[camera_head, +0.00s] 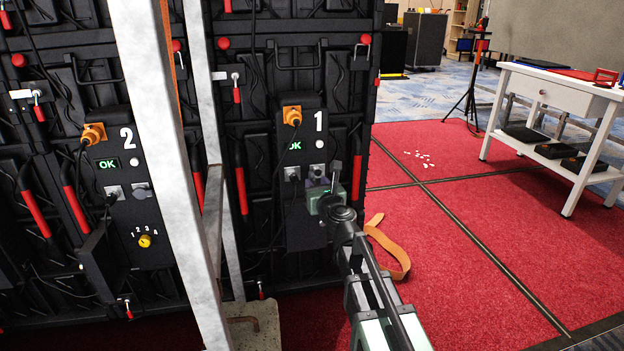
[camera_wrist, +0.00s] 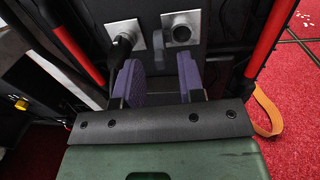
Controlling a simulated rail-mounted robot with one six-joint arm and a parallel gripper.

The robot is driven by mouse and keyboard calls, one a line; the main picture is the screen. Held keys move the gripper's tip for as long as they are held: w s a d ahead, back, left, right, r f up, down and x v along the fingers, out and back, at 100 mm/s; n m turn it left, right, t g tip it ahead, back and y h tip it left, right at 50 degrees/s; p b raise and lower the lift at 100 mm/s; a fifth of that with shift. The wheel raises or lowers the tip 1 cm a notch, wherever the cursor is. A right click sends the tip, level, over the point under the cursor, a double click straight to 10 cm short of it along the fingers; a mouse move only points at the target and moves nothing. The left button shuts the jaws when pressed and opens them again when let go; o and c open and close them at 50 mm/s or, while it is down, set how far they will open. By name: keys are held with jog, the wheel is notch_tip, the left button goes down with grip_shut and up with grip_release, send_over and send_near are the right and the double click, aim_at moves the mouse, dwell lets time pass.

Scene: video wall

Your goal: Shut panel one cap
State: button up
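Panel one (camera_head: 313,120), a black box marked "1" with a lit OK sign, is right of the metal post in the head view. Low on it are two square metal plates. The left plate (camera_wrist: 125,38) has a black cable plug in it. The right plate (camera_wrist: 183,32) has a round grey socket with a dark centre. In the head view my gripper (camera_head: 317,180) partly hides the panel's lower part.
Red handles (camera_head: 242,190) flank panel one. A metal post (camera_head: 165,150) stands left of it, before panel two (camera_head: 125,170). Red carpet (camera_head: 480,230) is open to the right, with a white table (camera_head: 560,95) beyond.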

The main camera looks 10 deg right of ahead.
aim_at(315, 182)
jog(key=w, duration=0.4)
jog(key=shift+w+a, duration=0.25)
jog(key=shift+w, duration=0.15)
jog(key=shift+c, duration=0.4)
grip_shut()
